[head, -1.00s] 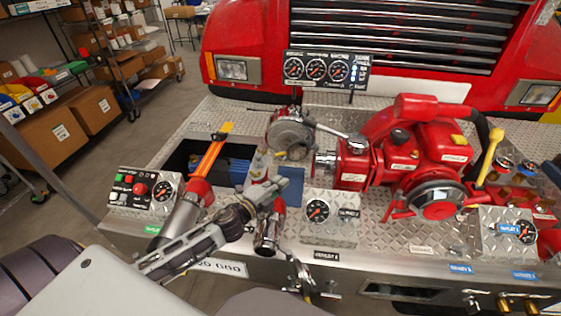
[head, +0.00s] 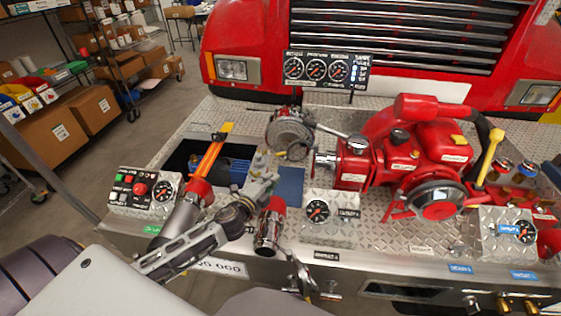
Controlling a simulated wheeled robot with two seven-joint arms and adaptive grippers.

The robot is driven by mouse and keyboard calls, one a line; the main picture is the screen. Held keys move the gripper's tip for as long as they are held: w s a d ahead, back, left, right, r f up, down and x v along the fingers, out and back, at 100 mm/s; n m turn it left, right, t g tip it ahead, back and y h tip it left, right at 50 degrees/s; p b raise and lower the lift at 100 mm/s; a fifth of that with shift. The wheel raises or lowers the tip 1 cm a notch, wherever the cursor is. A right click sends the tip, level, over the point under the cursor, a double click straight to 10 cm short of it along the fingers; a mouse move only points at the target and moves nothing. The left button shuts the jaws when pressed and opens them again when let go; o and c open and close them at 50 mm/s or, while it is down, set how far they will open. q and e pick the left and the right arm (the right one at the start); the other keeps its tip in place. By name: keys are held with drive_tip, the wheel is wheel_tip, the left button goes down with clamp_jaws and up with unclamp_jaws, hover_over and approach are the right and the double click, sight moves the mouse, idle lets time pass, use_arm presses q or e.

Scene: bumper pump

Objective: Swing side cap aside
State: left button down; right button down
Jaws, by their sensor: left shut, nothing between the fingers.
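The side cap (head: 296,152) is a small grey disc low on the front of the round silver side inlet (head: 286,129), left of the red pump (head: 410,155). Reddish parts show in the face of the inlet above it. My left gripper (head: 268,179) is shut and empty, in front of the inlet and a little below and left of the cap, apart from it as far as I can tell. The exact fit of cap and inlet is too small to tell. My right gripper is not in view.
A red and chrome nozzle (head: 269,230) stands just below my left gripper. An open bumper well (head: 188,158) with a yellow-orange bar (head: 212,152) lies to the left. Gauge boxes (head: 331,212) and the control box (head: 140,192) stand on the tread plate.

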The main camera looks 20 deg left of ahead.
use_arm(q)
drive_tip(key=w+a+f+p, duration=0.1)
drive_tip(key=w+a+f, duration=0.1)
drive_tip(key=w, duration=1)
drive_tip(key=shift+w+p, duration=0.2)
drive_tip(key=shift+p, duration=0.15)
idle(0.5)
drive_tip(key=shift+w+a, duration=0.1)
idle(0.4)
